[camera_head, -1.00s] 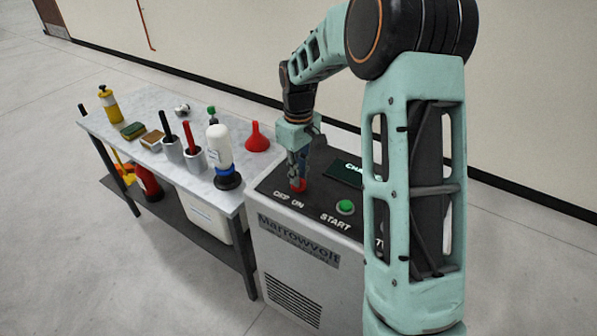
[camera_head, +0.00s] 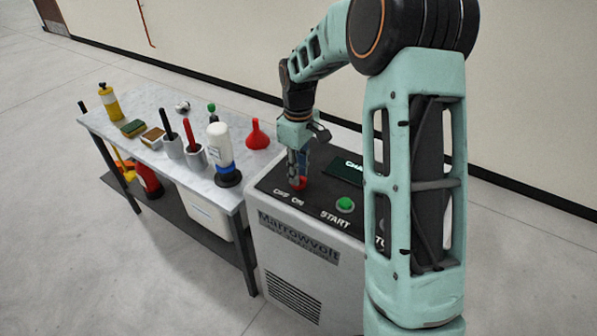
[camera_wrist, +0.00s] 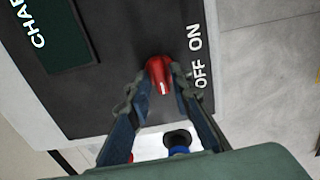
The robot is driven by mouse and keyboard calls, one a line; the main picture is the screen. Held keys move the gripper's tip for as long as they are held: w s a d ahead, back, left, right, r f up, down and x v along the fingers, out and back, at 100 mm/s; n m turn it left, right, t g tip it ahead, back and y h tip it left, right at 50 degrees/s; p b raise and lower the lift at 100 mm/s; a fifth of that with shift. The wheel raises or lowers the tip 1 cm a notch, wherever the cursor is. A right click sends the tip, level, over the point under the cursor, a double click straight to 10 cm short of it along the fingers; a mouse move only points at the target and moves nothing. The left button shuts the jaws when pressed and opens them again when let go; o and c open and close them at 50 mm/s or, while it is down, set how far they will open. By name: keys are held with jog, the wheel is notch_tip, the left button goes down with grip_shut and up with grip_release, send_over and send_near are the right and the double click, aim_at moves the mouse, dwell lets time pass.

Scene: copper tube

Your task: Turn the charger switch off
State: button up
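The charger switch is a red knob (camera_wrist: 158,72) on the charger's dark top panel, beside the white OFF and ON labels. Its white mark points toward the bottom of the wrist view, on the OFF side rather than toward ON. My gripper (camera_wrist: 158,77) points down at the panel with one finger on each side of the knob. In the head view my gripper (camera_head: 298,183) stands over the knob (camera_head: 300,184), which is partly hidden by the fingers.
The charger (camera_head: 300,240) has a green START button (camera_head: 345,204) and a dark display (camera_head: 347,170) near the switch. A table (camera_head: 105,127) to the left holds a white bottle (camera_head: 219,147), a red funnel (camera_head: 257,135) and other items.

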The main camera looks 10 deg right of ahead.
jog(key=shift+o, duration=0.6)
notch_tip(320, 180, up, 12)
